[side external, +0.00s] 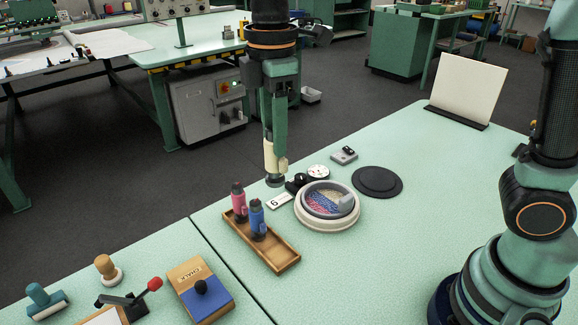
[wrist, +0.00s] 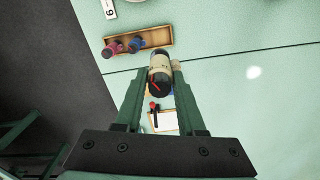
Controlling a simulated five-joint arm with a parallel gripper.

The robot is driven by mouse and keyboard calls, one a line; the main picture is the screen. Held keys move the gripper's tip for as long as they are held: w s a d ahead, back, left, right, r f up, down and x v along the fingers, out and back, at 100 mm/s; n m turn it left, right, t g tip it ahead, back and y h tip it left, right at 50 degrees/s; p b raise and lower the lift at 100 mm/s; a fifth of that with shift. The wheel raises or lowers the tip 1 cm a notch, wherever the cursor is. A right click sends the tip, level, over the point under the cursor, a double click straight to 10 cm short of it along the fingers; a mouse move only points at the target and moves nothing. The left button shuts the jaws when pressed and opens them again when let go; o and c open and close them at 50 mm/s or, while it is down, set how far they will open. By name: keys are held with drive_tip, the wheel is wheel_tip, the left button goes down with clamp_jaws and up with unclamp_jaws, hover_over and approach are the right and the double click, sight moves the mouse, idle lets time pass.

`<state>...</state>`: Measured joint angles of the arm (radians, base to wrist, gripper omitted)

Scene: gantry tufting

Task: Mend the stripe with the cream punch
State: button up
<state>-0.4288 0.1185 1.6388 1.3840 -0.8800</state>
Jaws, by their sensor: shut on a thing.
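My gripper (side external: 275,138) points down over the table and is shut on the cream punch (side external: 270,158), which is upright. The punch also shows between the fingers in the wrist view (wrist: 160,76), with a dark end and a red mark. In the side view its dark lower end is left of the round hoop (side external: 353,216); I cannot tell whether it touches the table. The hoop holds cloth (side external: 322,204) with blue, red and pale tufted areas. The exact stripe is too small to make out.
A wooden tray (side external: 284,262) holds a pink punch (side external: 238,198) and a blue punch (side external: 257,219). Near the hoop are a number 6 card (side external: 279,201), a white dial (side external: 318,172) and a black disc (side external: 377,181).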

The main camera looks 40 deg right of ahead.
clamp_jaws()
drive_tip(key=w+d+f+m, duration=0.1)
drive_tip(key=d+f+m, duration=0.4)
drive_tip(key=d, duration=0.5)
drive_tip(key=w+d+f+m, duration=0.1)
drive_tip(key=d+f+m, duration=0.3)
drive_tip(key=d+f, duration=0.5)
drive_tip(key=shift+w+d+f, duration=0.1)
drive_tip(key=shift+d+f, duration=0.3)
drive_tip(key=shift+f, duration=0.25)
drive_tip(key=shift+d+f, duration=0.35)
drive_tip(key=shift+f, duration=0.3)
drive_tip(key=shift+w+d+f, duration=0.1)
drive_tip(key=shift+d+f, duration=0.3)
drive_tip(key=shift+f, duration=0.25)
